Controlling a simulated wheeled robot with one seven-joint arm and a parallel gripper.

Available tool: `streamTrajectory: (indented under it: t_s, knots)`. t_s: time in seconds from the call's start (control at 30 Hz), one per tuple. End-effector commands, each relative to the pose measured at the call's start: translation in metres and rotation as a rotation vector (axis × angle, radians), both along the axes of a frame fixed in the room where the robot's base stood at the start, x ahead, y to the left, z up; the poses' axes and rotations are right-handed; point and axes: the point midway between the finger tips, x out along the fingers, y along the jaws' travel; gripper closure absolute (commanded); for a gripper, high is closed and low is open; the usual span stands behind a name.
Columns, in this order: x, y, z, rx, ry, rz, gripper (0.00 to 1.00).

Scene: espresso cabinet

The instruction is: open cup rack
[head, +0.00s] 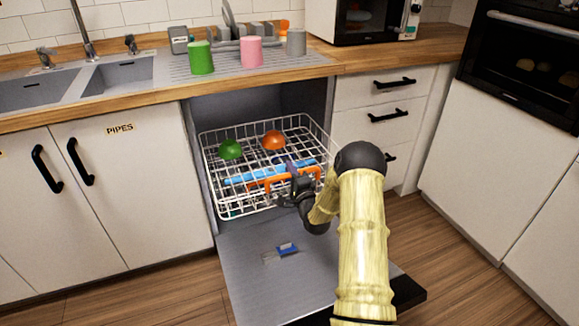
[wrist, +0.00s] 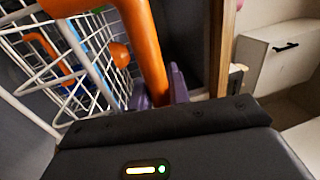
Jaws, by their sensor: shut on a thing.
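The cup rack (head: 222,200) is a white wire basket in the open dishwasher. An orange handle (head: 262,182) runs along its front; the handle also shows large in the wrist view (wrist: 143,40). My gripper (head: 292,178) is at the right part of this handle. In the wrist view its purple fingers (wrist: 160,92) are shut around the orange bar. My arm hides the rack's right front corner in the head view. A green cup (head: 230,149) and an orange cup (head: 273,140) lie in the rack, with a blue item (head: 240,181) near the handle.
The dishwasher door (head: 300,285) is folded down in front, with a small blue item (head: 287,249) on it. Cabinets stand on both sides. Cups, green (head: 201,58), pink (head: 251,52) and grey (head: 296,43), stand on the counter above.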

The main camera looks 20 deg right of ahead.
Motion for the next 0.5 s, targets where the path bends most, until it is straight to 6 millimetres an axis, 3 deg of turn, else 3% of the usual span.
streamTrajectory:
  t_s: [0.03, 0.43, 0.47, 0.5]
  knots:
    - [-0.0025, -0.0066, 0.0000, -0.002, 0.001, -0.014, 1.00]
    - [-0.0041, -0.0074, -0.0002, -0.003, 0.000, -0.016, 1.00]
    - [-0.0041, -0.0074, -0.0001, -0.003, -0.001, -0.015, 0.78]
    - [-0.0041, -0.0074, -0.0001, -0.003, -0.001, -0.015, 0.70]
